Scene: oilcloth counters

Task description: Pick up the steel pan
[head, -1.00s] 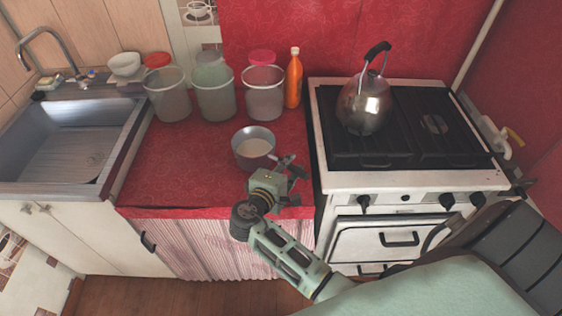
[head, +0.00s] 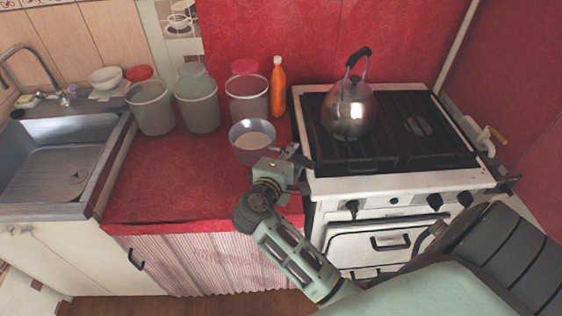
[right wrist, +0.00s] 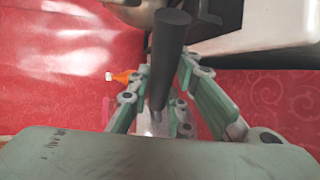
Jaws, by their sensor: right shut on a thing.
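The steel pan (head: 253,151), a small round pot with a pale inside, is in the middle of the head view, above the red counter. It looks raised off the cloth and roughly level. My right gripper (head: 290,157) is at the pan's right side, shut on its handle. In the right wrist view the dark round handle (right wrist: 171,35) runs between the fingers (right wrist: 160,92). My left gripper is out of view.
Several tubs (head: 152,107) and an orange bottle (head: 278,90) stand behind the pan. A stove (head: 400,185) with a kettle (head: 348,112) is to the right, a sink (head: 50,160) to the left. The counter's red cloth (head: 160,180) is clear at front left.

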